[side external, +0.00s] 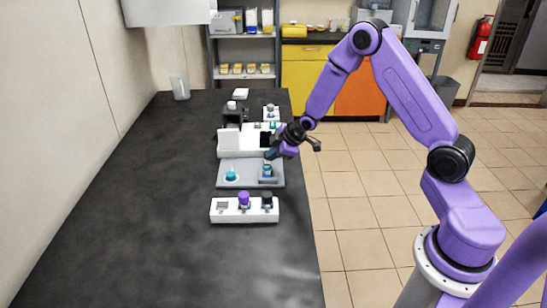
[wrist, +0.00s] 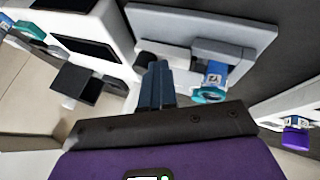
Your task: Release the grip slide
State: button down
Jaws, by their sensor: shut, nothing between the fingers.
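My gripper (side external: 271,154) is above the back right of a grey tray (side external: 224,184). In the wrist view its dark blue fingers (wrist: 156,84) are shut together with nothing between them. A blue vessel with a teal part (wrist: 213,78) sits beside a raised grey block (wrist: 226,50) on the tray, a little right of the fingers. The vessel also shows at the tray's right side in the side view (side external: 266,171). A teal piece (side external: 231,175) stands on the tray's left side. I cannot tell which part is the grip slide. The fingers partly hide the tray edge.
A white module with dark panels (wrist: 85,45) stands behind the tray. A white rack (side external: 230,215) in front holds a purple-capped item (side external: 244,198) and a black-capped one (side external: 267,198). The table's left side is clear apart from a clear cup (side external: 180,87) at the back.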

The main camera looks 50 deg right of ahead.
jog(key=shift+d, duration=0.1)
jog(key=a+v, duration=0.1)
jog(key=v, duration=0.9)
jog(key=shift+d, duration=0.35)
